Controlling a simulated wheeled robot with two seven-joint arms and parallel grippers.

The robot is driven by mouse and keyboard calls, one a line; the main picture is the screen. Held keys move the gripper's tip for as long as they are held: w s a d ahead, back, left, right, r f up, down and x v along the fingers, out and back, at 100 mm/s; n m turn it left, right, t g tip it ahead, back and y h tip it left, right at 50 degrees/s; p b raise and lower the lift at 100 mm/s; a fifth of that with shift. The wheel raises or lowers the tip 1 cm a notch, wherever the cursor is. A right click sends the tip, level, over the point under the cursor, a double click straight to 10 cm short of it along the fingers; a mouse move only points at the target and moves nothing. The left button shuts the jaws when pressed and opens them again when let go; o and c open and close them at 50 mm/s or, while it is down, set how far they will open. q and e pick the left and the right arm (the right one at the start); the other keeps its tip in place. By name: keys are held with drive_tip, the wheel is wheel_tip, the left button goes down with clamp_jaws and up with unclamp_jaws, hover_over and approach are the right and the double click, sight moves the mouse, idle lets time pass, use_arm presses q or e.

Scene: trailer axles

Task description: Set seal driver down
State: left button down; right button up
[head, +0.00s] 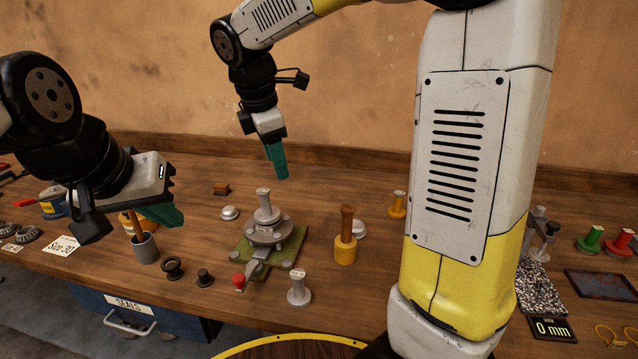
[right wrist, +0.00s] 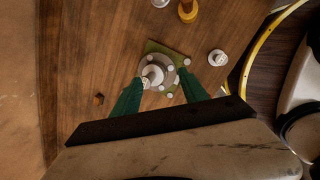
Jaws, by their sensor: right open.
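A grey seal driver (head: 264,205) with a knobbed top stands upright on the hub (head: 270,234), which sits on a green base plate (head: 246,254). A second grey driver-shaped piece (head: 298,289) stands upright on the table in front. My right gripper (head: 278,170) points down above and behind the hub, apart from it. In the right wrist view its green fingers (right wrist: 161,82) are spread and empty, with the driver top (right wrist: 153,74) and hub seen beyond them. My left gripper (head: 165,213) hangs at the left near a grey cup (head: 145,250); its finger gap is not clear.
A yellow-headed mallet (head: 346,250) stands right of the hub. Yellow (head: 397,205), green (head: 590,240) and red (head: 620,242) drivers stand further right. My right arm hides part of the table.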

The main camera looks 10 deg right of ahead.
drive_tip(key=s+d+m+t+y, duration=0.1)
drive_tip(key=s+d+m+y, duration=0.1)
drive_tip(key=s+d+m, duration=0.3)
drive_tip(key=s+d+m+t+y, duration=0.2)
drive_tip(key=s+d+m, duration=0.4)
drive_tip(key=s+m, duration=0.6)
drive_tip(key=m, duration=0.3)
drive_tip(key=shift+s, duration=0.2)
